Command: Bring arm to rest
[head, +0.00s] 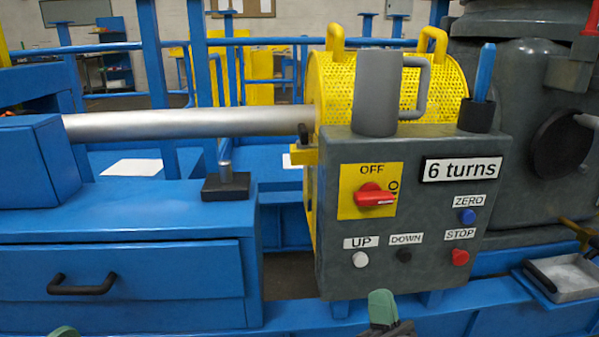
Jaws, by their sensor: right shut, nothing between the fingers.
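My right gripper (382,307) shows at the bottom edge, with green fingertips pointing up. It is shut and empty, below the grey control box (340,230) and apart from it as far as I can see. A small green tip (63,331) at the bottom left looks like my left gripper. Most of it is cut off by the frame, so its jaws cannot be judged. Most of both arms is out of view.
The control box has a red switch (375,195), several buttons and a "6 turns" display (460,169). A grey mug (377,95) and a blue pen-like tool (484,72) stand on top. A blue drawer (150,285) is at left, a metal tray (563,276) at right.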

